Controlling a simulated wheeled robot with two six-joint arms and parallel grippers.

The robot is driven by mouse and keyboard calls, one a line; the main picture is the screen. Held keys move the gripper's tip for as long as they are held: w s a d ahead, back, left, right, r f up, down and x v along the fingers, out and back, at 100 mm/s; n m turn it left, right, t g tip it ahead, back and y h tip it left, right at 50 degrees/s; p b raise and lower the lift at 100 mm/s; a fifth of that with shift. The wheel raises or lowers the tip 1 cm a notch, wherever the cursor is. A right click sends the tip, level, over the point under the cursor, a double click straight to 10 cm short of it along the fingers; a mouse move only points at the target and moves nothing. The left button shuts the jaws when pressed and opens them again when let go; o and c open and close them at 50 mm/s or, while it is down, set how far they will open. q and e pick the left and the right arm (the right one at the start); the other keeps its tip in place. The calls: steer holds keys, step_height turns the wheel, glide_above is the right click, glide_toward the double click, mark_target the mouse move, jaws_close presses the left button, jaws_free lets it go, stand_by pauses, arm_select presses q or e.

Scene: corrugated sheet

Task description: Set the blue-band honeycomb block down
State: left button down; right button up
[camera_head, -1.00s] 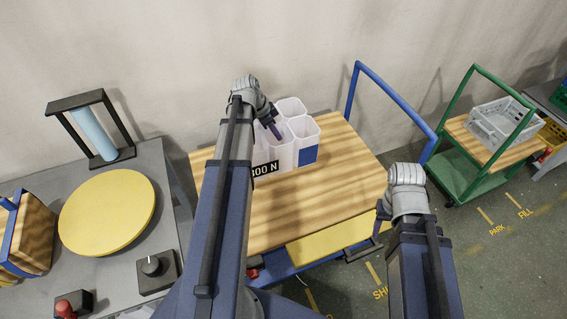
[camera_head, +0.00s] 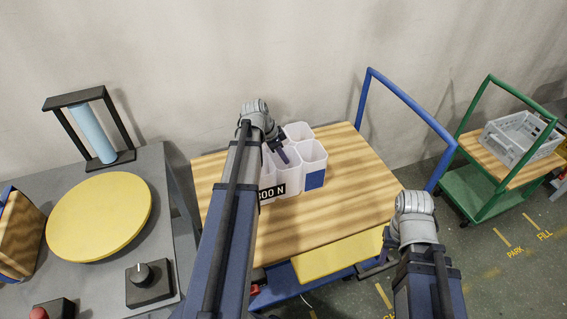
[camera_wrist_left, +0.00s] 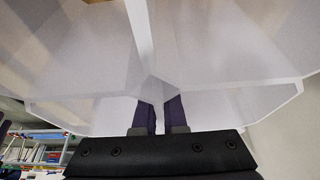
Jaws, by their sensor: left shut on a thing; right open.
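The honeycomb block (camera_head: 309,157) is a cluster of white, open-topped cells with a blue patch (camera_head: 314,180) on one side and a black-and-white "300 N" label on its front, partly hidden by my left arm. My left gripper (camera_head: 281,153) is shut on a cell wall from above. In the left wrist view the fingers (camera_wrist_left: 160,117) pinch the white walls (camera_wrist_left: 215,62). The block is upright over the blue cart's wooden top (camera_head: 355,195); I cannot tell whether it touches. My right gripper (camera_head: 387,240) is open and empty by the cart's front right corner.
The wooden top is bare to the right of the block. The blue handle (camera_head: 411,112) rises at right. A grey bench with a yellow disc (camera_head: 98,215) stands left. A green cart with a grey crate (camera_head: 520,138) stands right.

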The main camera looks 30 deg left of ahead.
arm_select(q)
steer(key=shift+f, duration=0.55)
steer(key=shift+r, duration=0.15)
arm_select(e)
steer(key=shift+f, duration=0.45)
arm_select(q)
steer(key=c, duration=1.4)
jaws_free()
steer(key=shift+f, duration=0.2)
steer(key=shift+c, duration=0.2)
steer(key=o, duration=0.5)
steer(key=shift+c, duration=0.2)
arm_select(e)
steer(key=shift+f, duration=0.1)
arm_select(q)
steer(key=shift+r, duration=0.15)
